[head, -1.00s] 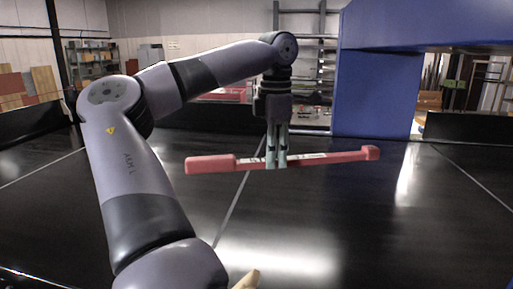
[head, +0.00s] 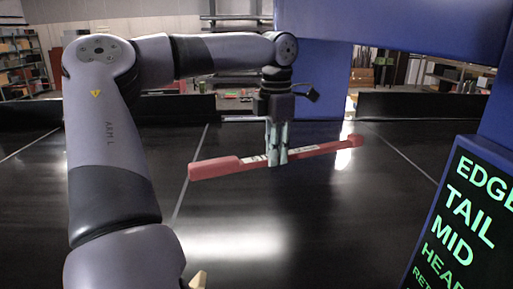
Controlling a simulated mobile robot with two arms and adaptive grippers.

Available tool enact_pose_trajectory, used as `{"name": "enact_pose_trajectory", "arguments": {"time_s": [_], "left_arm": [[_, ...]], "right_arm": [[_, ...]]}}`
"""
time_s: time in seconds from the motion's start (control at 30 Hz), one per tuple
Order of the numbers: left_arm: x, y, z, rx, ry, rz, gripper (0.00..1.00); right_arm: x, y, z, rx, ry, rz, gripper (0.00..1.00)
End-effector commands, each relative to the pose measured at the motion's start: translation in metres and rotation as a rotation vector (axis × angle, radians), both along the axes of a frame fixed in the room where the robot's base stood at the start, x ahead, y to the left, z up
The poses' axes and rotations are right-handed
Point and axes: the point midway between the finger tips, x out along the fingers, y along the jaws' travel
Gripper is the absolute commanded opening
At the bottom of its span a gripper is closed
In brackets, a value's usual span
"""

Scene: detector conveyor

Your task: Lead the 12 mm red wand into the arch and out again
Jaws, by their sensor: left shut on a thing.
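My left gripper (head: 278,158) points down and is shut on the red wand (head: 322,149) near its middle. The wand is held above the black belt, lying across the view. Its thicker end (head: 214,168) is at the left and a small block tip (head: 355,141) is at the right. The blue arch (head: 400,24) stands beyond and to the right; its left post is behind my gripper and its top beam runs to the upper right. The wand appears in front of the arch opening, outside it. My right gripper is not in view.
A blue panel with a dark screen of green words, among them TAIL and MID (head: 468,215), stands close at the right. The black belt (head: 120,185) is clear around the wand. Low black walls (head: 420,106) edge the far side. Shelves stand behind.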

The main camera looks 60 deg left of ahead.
Motion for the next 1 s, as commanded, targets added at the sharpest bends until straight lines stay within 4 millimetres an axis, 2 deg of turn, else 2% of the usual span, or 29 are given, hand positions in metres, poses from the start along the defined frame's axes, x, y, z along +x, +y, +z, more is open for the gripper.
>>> {"name": "enact_pose_trajectory", "arguments": {"time_s": [0.2, 0.5, 1.0], "left_arm": [[0.027, -0.014, 0.000, 0.002, 0.002, -0.001, 0.00], [0.058, -0.030, 0.000, 0.002, 0.001, -0.001, 0.00], [0.001, 0.000, 0.001, -0.002, -0.007, 0.000, 0.00]], "right_arm": [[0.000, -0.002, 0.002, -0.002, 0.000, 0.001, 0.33], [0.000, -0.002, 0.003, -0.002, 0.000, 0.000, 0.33], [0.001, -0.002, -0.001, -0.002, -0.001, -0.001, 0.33]]}}
